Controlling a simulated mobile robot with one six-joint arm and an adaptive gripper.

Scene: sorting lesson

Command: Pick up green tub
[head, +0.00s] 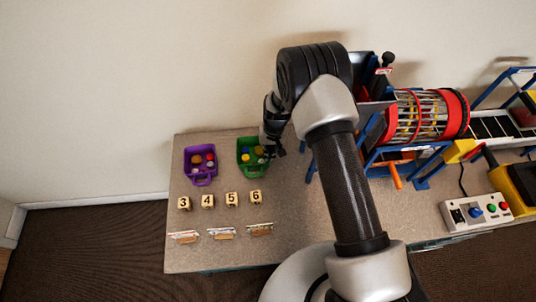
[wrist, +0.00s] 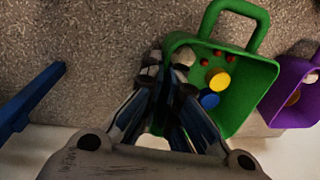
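The green tub (head: 244,161) stands on the table's far side, left of my arm, with its handle toward the table's front. In the wrist view the green tub (wrist: 251,75) holds a yellow disc, a blue disc and several small red pieces. My gripper (head: 273,146) is at the tub's right wall in the head view. In the wrist view my gripper (wrist: 167,66) has one finger inside the tub and one outside, close together on the wall between them. The fingers hide part of that wall. The tub looks to be at table height.
A purple tub (head: 187,172) with pieces stands left of the green tub. Numbered blocks (head: 231,199) and small label cards (head: 221,234) lie in front. A blue-framed machine with a red-rimmed drum (head: 456,113) and a button box (head: 476,213) occupy the right. A wall is behind.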

